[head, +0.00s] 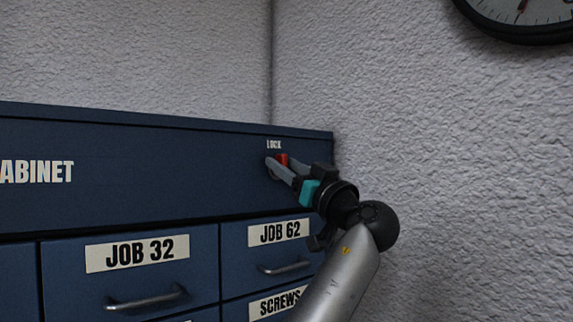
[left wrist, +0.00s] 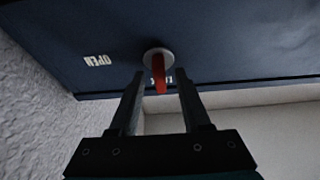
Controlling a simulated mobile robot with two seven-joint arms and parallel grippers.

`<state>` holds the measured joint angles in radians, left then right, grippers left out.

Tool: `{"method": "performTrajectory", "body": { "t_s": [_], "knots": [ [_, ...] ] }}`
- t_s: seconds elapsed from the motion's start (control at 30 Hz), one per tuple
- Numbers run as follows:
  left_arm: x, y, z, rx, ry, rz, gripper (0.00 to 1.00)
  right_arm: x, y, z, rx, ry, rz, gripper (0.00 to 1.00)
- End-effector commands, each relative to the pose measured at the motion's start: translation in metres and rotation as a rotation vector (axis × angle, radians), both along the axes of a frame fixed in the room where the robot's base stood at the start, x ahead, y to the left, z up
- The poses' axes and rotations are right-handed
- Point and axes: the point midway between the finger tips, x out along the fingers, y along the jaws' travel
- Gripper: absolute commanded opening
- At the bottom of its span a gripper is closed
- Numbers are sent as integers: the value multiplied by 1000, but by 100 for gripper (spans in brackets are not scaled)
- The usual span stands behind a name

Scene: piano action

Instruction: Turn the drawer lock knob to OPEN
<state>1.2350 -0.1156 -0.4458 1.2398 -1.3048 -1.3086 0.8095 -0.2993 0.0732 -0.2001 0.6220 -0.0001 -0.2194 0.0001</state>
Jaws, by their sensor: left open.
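The lock knob is a red lever (head: 283,159) on the upper right of the blue cabinet face, under the label LOCK (head: 274,144). In the left wrist view the red lever (left wrist: 159,73) stands on a round grey disc (left wrist: 153,55). It points towards a white label partly hidden behind it. The word OPEN (left wrist: 98,60), inverted, is left of the disc there; my gripper hides that spot in the head view. My left gripper (head: 278,163) is open, its fingers on either side of the lever; I cannot tell whether they touch it.
The blue cabinet (head: 150,190) has drawers below, with handles and labels JOB 32 (head: 138,252) and JOB 62 (head: 278,233). A textured white wall (head: 450,150) stands close to the cabinet's right side. A clock (head: 525,15) hangs high at right.

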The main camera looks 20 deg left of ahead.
Motion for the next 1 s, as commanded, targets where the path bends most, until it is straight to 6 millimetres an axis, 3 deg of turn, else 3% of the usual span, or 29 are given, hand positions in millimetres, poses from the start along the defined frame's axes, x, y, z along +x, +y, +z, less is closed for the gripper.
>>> {"method": "performTrajectory", "body": {
  "t_s": [0.07,0.5,1.0],
  "knots": [
    [0,0,0,0,0,0,48,0,-2,0,-2,1,2,50],
    [0,0,0,0,1,1,0,-1,-5,0,-7,2,3,50],
    [0,0,-2,3,8,1,0,-1,-5,-1,-7,4,2,50]
  ]
}}
